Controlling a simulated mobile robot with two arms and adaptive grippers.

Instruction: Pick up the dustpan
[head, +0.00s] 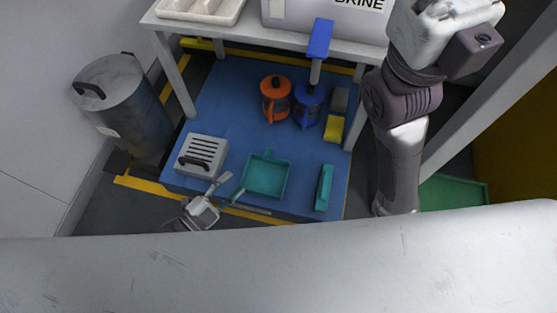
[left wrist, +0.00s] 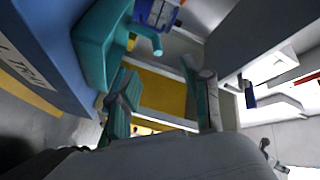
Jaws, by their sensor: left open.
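The teal dustpan (head: 265,176) lies on the blue platform near its front edge, with its short stub at the far side. In the left wrist view a teal piece that looks like the dustpan (left wrist: 97,42) is at the upper left, beyond my fingers. My left gripper (head: 227,190) is left of the dustpan, open and apart from it. Its two fingers also show in the left wrist view (left wrist: 165,90), with nothing between them. My right arm rises at the right of the head view, but its gripper is not seen.
A grey slotted box (head: 203,155) with a black handle stands left of the dustpan. A teal block-like item (head: 324,188) lies to its right. Orange (head: 275,92) and blue jugs (head: 309,104) stand behind, under a white table (head: 255,35). A metal bin (head: 125,105) is at far left.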

